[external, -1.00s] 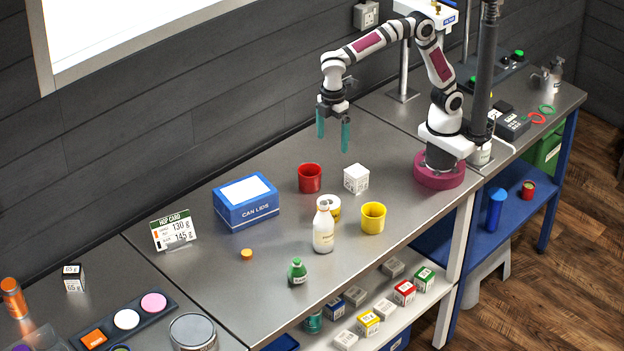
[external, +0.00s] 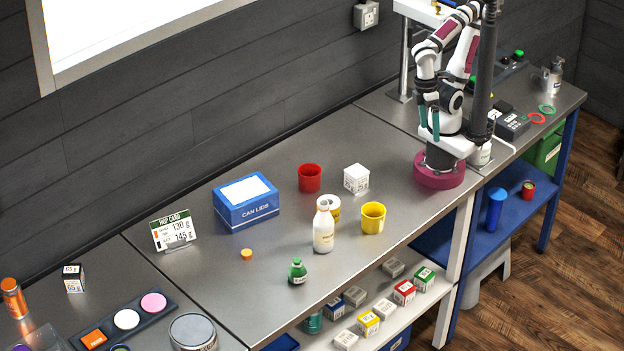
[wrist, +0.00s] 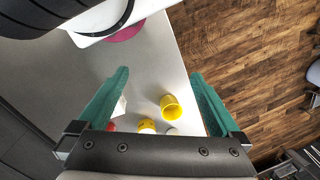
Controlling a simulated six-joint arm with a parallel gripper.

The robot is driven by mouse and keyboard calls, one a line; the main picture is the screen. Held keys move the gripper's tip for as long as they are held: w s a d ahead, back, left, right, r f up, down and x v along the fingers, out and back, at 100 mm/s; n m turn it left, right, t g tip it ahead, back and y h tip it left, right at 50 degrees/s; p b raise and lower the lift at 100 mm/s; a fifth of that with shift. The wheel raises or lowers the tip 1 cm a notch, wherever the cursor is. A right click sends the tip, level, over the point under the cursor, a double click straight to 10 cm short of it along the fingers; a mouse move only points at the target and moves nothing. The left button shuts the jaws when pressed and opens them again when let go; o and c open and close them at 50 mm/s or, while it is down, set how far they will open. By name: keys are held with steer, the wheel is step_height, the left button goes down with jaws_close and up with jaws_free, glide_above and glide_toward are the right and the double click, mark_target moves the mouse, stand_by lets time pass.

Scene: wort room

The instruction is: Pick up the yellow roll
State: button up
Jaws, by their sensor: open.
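The yellow roll (external: 334,204) stands on the steel bench, partly hidden behind the white bottle (external: 323,230) in the external view. Its yellow side (wrist: 147,126) shows low in the wrist view, cut off by my gripper's body. My gripper (external: 431,118) is open and empty, with teal fingers pointing down, drawn back close to my base, well above the bench and far from the roll. In the wrist view the fingers (wrist: 160,75) are spread wide with nothing between the tips.
A yellow cup (external: 373,218) stands right of the roll, a white cube (external: 356,179) and red cup (external: 310,178) behind it. Bench is clear between cube and my base.

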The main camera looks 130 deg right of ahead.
steer(key=w+a+r+t+y, duration=0.15)
steer(key=w+a+t, duration=0.25)
steer(key=w, duration=0.4)
steer(key=w+a+r+t, duration=0.3)
steer(key=w+a, duration=0.1)
steer(key=w, duration=0.3)
steer(key=w+a+r+t+y, duration=0.1)
steer(key=w+a+r+t, duration=0.1)
steer(key=w+a+t, duration=0.45)
steer(key=s+d+f+m+g+h, duration=0.2)
steer(key=s+d+h, duration=0.1)
steer(key=d+h, duration=0.45)
steer(key=s+d+f+m+g+h, duration=0.1)
steer(key=s+d+m+g+h, duration=0.15)
steer(key=d+h, duration=0.5)
glide_toward(336, 202)
steer(key=shift+y, duration=0.25)
steer(key=x, duration=0.4)
steer(key=shift+s+d+f, duration=0.15)
steer(key=shift+s+f, duration=0.1)
steer(key=shift+s, duration=0.1)
steer(key=shift+n, duration=0.25)
steer(key=x, duration=0.6)
steer(key=shift+w+r, duration=0.15)
steer(key=shift+w, duration=0.15)
steer(key=c, duration=1.3)
